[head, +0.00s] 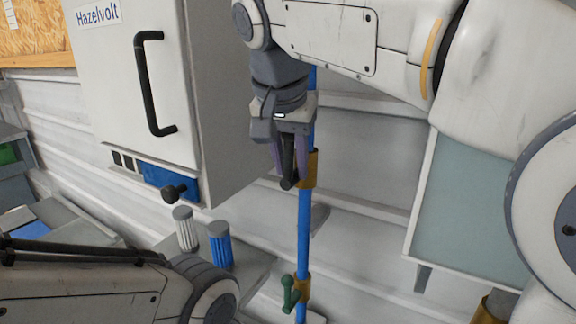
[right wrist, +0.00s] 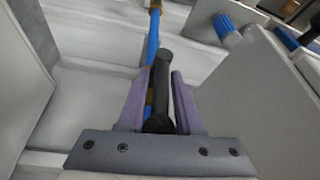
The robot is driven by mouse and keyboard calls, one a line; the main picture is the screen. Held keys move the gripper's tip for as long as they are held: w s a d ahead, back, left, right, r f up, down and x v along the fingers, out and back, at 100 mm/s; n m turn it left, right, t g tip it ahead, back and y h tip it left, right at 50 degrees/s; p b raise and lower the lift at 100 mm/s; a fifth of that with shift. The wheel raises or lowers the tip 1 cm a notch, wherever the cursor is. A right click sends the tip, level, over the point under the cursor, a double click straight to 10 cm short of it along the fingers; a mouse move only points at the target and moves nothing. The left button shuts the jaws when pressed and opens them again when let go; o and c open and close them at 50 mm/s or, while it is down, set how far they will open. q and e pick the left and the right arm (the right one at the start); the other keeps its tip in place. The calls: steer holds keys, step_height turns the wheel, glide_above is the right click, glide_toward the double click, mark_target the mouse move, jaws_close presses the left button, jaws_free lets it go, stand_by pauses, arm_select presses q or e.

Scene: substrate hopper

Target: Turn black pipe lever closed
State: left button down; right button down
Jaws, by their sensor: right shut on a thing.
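The black lever (head: 288,178) sits on a brass-coloured valve (head: 309,170) on the upright blue pipe (head: 304,228). My right gripper (head: 288,160) is at this valve from above, with its purple fingers on either side of the black lever. In the right wrist view the black lever (right wrist: 161,85) lies between the fingers of the right gripper (right wrist: 163,98), and the blue pipe (right wrist: 152,38) runs beyond it. The lever points downward along the pipe in the head view. My left arm shows at the lower left, but its gripper is out of view.
A green lever (head: 290,293) sits on a lower brass valve of the same pipe. A white cabinet (head: 117,68) with a black handle stands to the left. A white ribbed cylinder (head: 185,230) and a blue one (head: 220,246) stand below it. A pale panel (head: 468,205) is at right.

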steer(key=t+y+b, duration=0.1)
steer(key=b, duration=0.2)
steer(key=t+y+b, duration=0.1)
steer(key=y+b, duration=0.1)
steer(key=b, duration=0.2)
steer(key=d+m+t+y+b, duration=0.1)
steer(key=b, duration=0.3)
steer(key=shift+s+d+f, duration=0.1)
steer(key=shift+s+f, duration=0.2)
steer(key=shift+s, duration=0.1)
steer(key=shift+r+t+y+b, duration=0.15)
steer(key=shift+t+y+b, duration=0.3)
steer(key=shift+b, duration=0.25)
steer(key=shift+r, duration=0.1)
steer(key=c, duration=0.8)
jaws_free()
steer(key=v, duration=1)
steer(key=shift+s+d, duration=0.2)
